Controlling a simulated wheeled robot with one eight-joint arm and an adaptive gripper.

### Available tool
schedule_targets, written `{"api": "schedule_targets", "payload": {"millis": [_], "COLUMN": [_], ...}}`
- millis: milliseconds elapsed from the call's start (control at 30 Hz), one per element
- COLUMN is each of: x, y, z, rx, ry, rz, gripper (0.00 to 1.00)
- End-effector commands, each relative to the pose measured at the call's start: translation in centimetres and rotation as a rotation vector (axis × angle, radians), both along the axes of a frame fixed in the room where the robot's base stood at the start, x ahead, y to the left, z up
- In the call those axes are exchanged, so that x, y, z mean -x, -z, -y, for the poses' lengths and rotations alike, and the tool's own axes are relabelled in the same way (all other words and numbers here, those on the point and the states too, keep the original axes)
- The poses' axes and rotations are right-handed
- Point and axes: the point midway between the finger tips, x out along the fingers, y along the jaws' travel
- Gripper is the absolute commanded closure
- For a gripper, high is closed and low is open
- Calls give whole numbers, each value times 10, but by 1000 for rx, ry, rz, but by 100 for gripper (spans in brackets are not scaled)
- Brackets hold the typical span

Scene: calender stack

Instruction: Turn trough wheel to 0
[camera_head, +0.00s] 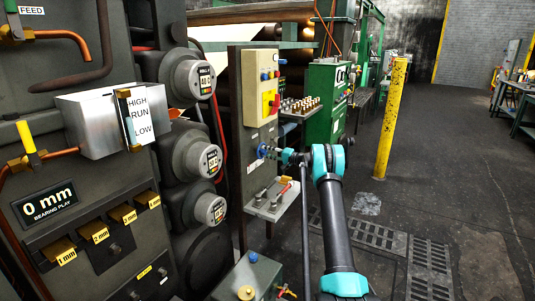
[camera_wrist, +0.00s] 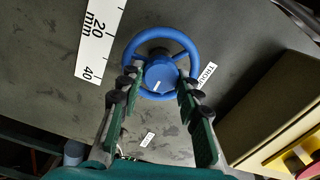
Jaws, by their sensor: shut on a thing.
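The blue trough wheel (camera_wrist: 163,36) is on a grey panel in the wrist view, with a round blue hub and a small white mark on the hub. My gripper (camera_wrist: 160,88) has one finger on each side of the hub, reaching over the wheel's rim, and is shut on the wheel. A label reading "TROU…" (camera_wrist: 207,74) is partly hidden behind the right finger.
A yellow box with a red switch (camera_head: 269,104) is above the wheel on the same panel. A shelf with small knobs (camera_head: 272,200) juts out below. A yellow post (camera_head: 391,118) stands to the right, with open floor (camera_head: 470,190) beyond it.

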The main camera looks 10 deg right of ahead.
Motion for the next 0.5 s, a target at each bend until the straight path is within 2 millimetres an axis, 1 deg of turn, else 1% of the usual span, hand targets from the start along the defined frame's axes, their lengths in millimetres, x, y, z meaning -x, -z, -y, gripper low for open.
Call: {"api": "schedule_targets", "payload": {"millis": [33, 200, 500], "x": [0, 0, 1], "y": [0, 0, 0], "z": [2, 1, 2], "rx": [0, 0, 0], "ry": [3, 2, 1], "rz": [0, 0, 1], "gripper": [65, 45, 45]}}
